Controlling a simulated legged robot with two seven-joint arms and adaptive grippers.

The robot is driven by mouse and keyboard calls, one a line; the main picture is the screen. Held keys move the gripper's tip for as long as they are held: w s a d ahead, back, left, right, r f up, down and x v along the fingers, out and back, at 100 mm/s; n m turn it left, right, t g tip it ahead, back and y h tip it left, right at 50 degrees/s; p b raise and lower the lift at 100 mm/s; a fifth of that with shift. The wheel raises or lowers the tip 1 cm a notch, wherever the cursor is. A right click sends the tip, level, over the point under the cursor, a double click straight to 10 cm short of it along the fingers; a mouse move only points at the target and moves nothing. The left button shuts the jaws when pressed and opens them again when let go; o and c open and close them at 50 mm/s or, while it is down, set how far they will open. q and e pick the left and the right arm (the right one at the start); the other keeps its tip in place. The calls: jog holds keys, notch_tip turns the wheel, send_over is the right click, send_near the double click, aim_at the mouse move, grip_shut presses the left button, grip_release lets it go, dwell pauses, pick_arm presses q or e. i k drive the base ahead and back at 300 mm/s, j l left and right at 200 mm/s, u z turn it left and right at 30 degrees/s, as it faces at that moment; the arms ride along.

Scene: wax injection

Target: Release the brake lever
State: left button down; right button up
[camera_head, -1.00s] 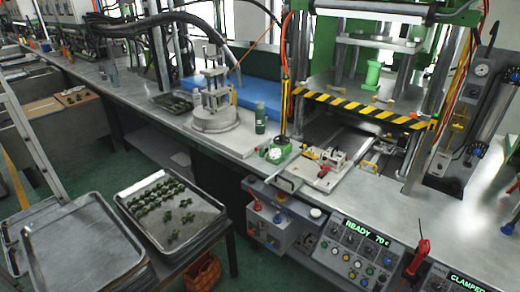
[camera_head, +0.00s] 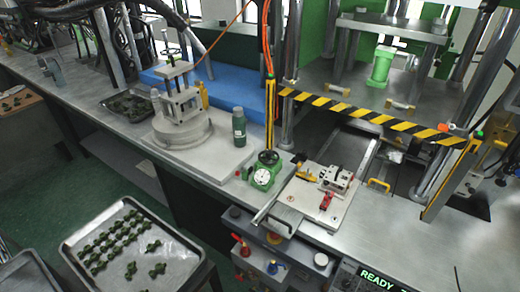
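Neither of my grippers is in view. No part is plainly marked as the brake lever, and I cannot tell which of several handles it is. A silver bar (camera_head: 264,207) points out over the bench's front edge, beside the green gauge unit (camera_head: 264,171). A red-knobbed handle (camera_head: 241,248) and a blue knob (camera_head: 273,267) sit on the grey control box (camera_head: 263,254) below that edge. On the pale plate (camera_head: 316,207) are a white clamp fixture (camera_head: 337,178), a small red clamp (camera_head: 326,200) and a yellow-handled one (camera_head: 305,175).
The press has a yellow-black striped bar (camera_head: 370,115) across its front. A round fixture (camera_head: 182,125) and a green bottle (camera_head: 239,127) stand left of the gauge. A tray (camera_head: 178,259) of green pieces is at lower left.

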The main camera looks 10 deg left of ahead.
aim_at(237, 173)
jog(key=i+j+z, duration=0.15)
jog(key=i, duration=0.25)
jog(key=i+j+z, duration=0.1)
jog(key=i+j, duration=0.2)
jog(key=i, duration=0.15)
